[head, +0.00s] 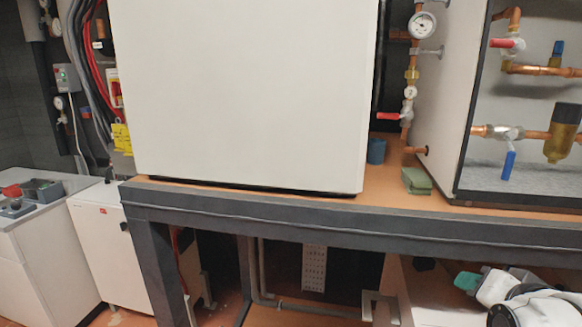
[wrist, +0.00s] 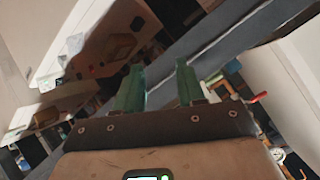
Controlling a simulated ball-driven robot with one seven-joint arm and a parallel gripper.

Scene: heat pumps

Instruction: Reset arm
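In the wrist view my gripper (wrist: 157,80) has its two green fingers apart, with nothing between them. Behind the fingers the view is tilted, with a dark grey beam crossing it. In the head view part of my white arm (head: 528,296) with a teal-green end shows at the lower right, in front of the bench and below its top edge. The gripper's fingers cannot be made out clearly there.
A bench with a dark grey frame (head: 330,226) spans the head view. It carries a large white cabinet (head: 240,90), a blue cup (head: 376,151), a green block (head: 416,180) and an open unit with copper pipes (head: 537,69). A white low cabinet (head: 112,244) stands left.

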